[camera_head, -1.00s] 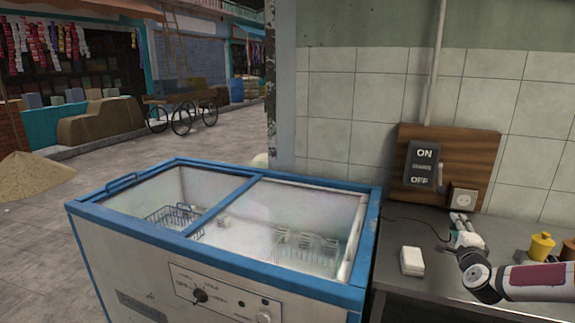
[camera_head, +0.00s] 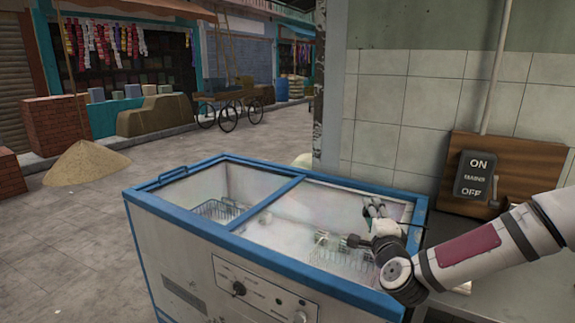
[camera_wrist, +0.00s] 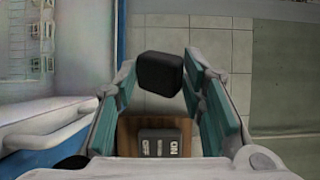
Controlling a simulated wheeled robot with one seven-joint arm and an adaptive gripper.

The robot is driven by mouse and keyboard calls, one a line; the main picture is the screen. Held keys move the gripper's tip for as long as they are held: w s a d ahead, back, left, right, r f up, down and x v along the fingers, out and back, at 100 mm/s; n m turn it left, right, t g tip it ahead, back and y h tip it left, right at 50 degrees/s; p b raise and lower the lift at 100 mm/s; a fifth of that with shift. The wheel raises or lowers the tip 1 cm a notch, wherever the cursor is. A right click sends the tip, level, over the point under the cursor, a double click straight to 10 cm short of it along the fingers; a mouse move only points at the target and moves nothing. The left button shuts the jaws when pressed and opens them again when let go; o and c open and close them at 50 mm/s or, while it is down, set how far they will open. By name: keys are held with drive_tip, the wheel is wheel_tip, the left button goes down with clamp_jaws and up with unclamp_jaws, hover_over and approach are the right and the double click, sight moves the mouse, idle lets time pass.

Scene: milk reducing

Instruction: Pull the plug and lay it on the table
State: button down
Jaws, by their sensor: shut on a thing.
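My gripper (camera_wrist: 162,85) shows large in the wrist view, with a black block-shaped plug (camera_wrist: 160,72) between its teal-padded fingers. It is shut on the plug and holds it up in the air. In the head view my gripper (camera_head: 374,210) appears over the right end of the freezer, and the plug is too small to make out there. The grey table (camera_head: 520,300) is at the lower right, partly hidden by my arm. The wall socket is hidden behind my arm in the head view.
A blue-rimmed freezer (camera_head: 285,270) stands left of the table, with wire baskets inside. A wooden board (camera_head: 535,165) with an ON/OFF switch (camera_head: 475,174) is on the tiled wall; the switch also shows in the wrist view (camera_wrist: 160,143). Open street lies to the left.

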drive_tip(key=shift+n+y, duration=0.3)
drive_tip(key=shift+y, duration=0.2)
drive_tip(key=a, duration=0.2)
drive_tip(key=s+a, duration=0.1)
drive_tip(key=shift+a+r, duration=0.4)
drive_tip(key=c, duration=1.4)
unclamp_jaws()
drive_tip(key=o, duration=0.5)
drive_tip(key=shift+s+a, duration=0.15)
drive_tip(key=shift+a, duration=0.05)
drive_tip(key=shift+c, duration=0.2)
drive_tip(key=shift+d+f, duration=0.1)
drive_tip(key=shift+d, duration=0.2)
